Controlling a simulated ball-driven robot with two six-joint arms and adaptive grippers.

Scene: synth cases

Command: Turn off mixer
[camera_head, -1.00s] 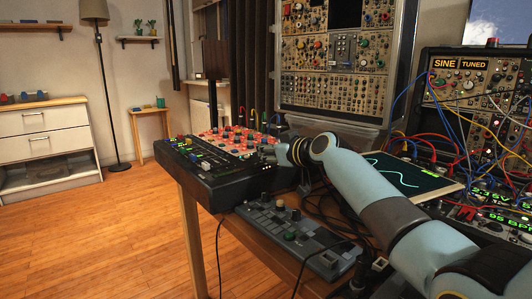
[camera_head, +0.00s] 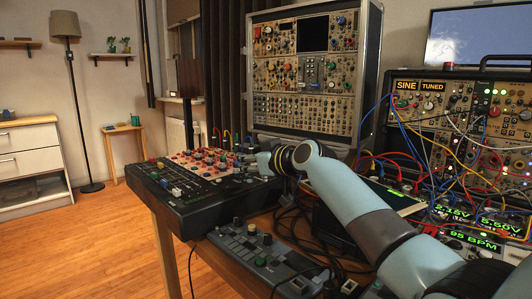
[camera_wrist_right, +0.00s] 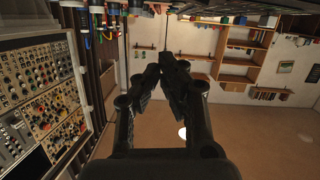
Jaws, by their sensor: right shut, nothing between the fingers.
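My right arm reaches in from the lower right. My right gripper (camera_head: 254,163) is small and dark at the mixer's right back end, and I cannot tell whether it touches the mixer. In the right wrist view my right gripper (camera_wrist_right: 167,63) is shut and empty, its fingertips close together. A power switch on the mixer cannot be made out. My left gripper is out of view.
A grey controller (camera_head: 262,258) with knobs lies in front of the mixer. A modular rack (camera_head: 303,125) stands behind. At right is a second rack (camera_head: 440,118) with many loose patch cables. Open floor (camera_head: 80,250) lies at left.

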